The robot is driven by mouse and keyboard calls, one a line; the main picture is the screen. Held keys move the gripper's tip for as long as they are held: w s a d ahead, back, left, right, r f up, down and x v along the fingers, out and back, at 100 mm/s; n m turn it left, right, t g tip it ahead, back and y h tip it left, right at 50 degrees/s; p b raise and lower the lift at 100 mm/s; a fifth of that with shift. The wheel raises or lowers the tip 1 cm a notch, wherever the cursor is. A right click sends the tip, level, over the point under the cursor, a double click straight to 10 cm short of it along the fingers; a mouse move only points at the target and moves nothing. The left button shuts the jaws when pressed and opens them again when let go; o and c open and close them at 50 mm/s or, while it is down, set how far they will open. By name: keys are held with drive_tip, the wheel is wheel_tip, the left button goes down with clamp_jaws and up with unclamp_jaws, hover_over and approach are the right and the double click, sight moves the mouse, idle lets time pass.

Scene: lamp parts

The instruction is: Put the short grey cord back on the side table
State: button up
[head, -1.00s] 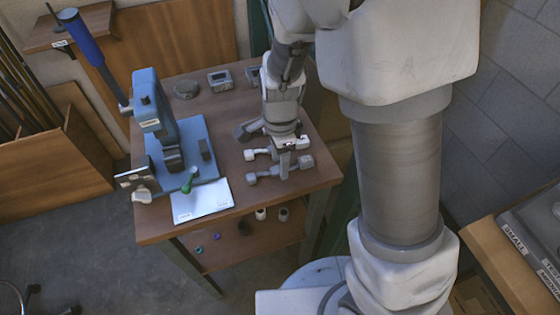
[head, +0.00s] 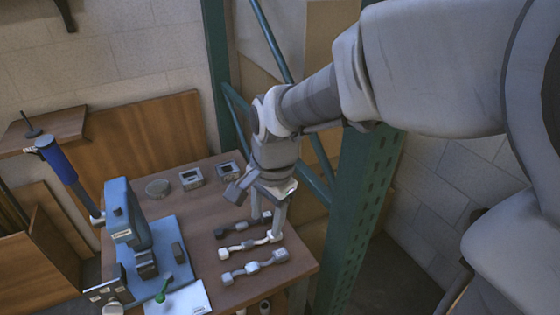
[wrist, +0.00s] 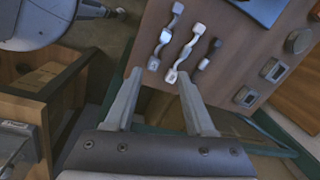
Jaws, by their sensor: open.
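Three cords lie side by side on the brown side table (head: 195,240). The grey cord (head: 254,266) is nearest the front, a white cord (head: 250,243) is in the middle, and a dark cord (head: 236,227) is behind. In the wrist view the grey cord (wrist: 165,38) is left, the white one (wrist: 184,52) middle, the dark one (wrist: 209,55) right. My gripper (head: 267,226) is open and empty by the cords' right ends; in the wrist view its fingers (wrist: 158,74) are spread apart, clear of the grey cord. Its exact height above the table is unclear.
A blue press (head: 130,225) on a blue plate and a white sheet (head: 182,299) with a green item occupy the table's left. Small grey blocks (head: 191,178) and a round part (head: 157,187) stand at the back. A green post (head: 362,205) rises right of the table.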

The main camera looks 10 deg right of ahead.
drive_tip(key=s+d+r+n+t, duration=0.4)
drive_tip(key=s+d+r+n, duration=0.3)
drive_tip(key=s+r+n, duration=0.2)
drive_tip(key=shift+s+d+n+t+h, duration=0.35)
drive_tip(key=shift+s+n, duration=0.3)
drive_tip(key=shift+n, duration=0.45)
wheel_tip(320, 180, up, 3)
drive_tip(key=p, duration=0.2)
drive_tip(key=shift+f+p, duration=0.1)
drive_tip(key=shift+p, duration=0.3)
